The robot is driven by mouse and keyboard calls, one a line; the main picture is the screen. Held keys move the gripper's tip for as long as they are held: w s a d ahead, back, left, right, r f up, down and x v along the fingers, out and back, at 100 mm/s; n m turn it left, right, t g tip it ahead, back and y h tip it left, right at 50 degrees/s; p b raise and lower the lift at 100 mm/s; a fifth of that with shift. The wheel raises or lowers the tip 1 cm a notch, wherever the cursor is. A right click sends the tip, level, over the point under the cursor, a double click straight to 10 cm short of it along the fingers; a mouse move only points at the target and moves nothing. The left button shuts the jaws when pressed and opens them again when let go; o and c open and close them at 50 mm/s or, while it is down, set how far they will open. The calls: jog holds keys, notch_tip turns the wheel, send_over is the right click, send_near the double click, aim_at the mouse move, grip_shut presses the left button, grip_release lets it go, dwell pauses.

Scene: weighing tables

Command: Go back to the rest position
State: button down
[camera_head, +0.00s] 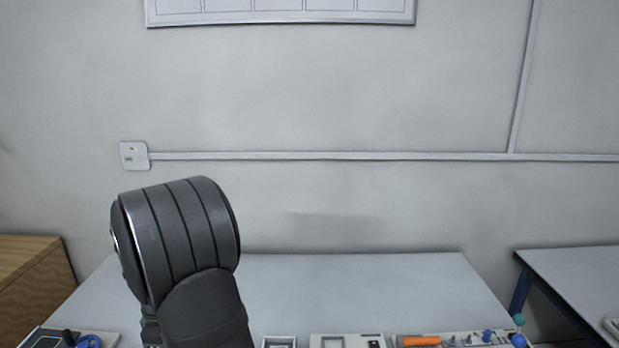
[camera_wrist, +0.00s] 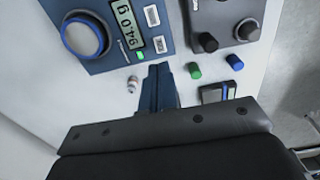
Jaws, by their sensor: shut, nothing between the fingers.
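My gripper shows in the wrist view (camera_wrist: 159,72), its two dark blue fingers together with nothing between them. It points at the pale table (camera_wrist: 215,75), beside a blue scale (camera_wrist: 105,62) with a round pan (camera_wrist: 84,36) and a lit display. In the head view my dark arm rises at the left of centre in front of the table (camera_head: 350,285). The fingers are not clearly visible there.
Small items line the table's near edge, including an orange cylinder (camera_head: 421,341). The wrist view shows a green cylinder (camera_wrist: 194,71), a blue cylinder (camera_wrist: 234,62), a small bottle-like item (camera_wrist: 132,84) and a grey device (camera_wrist: 228,18). The table's back half is clear.

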notch_tip(320, 180, up, 10)
dwell(0.4)
jog(key=shift+r, duration=0.1)
dwell(1.0)
jog(key=c, duration=1.9)
grip_release()
jog(key=shift+r, duration=0.1)
jog(key=shift+c, duration=0.2)
jog(key=o, duration=1.1)
jog(key=d+r, duration=0.2)
jog(key=r, duration=0.1)
jog(key=d+r, duration=0.1)
jog(key=r, duration=0.1)
jog(key=shift+d, duration=0.35)
jog(key=o, duration=0.3)
jog(key=shift+d+r, duration=0.25)
jog(key=shift+d, duration=0.05)
jog(key=o, duration=0.4)
jog(key=shift+f, duration=0.35)
jog(key=shift+c, duration=0.2)
jog(key=shift+o, duration=0.9)
notch_tip(320, 180, down, 9)
jog(key=shift+r, duration=0.1)
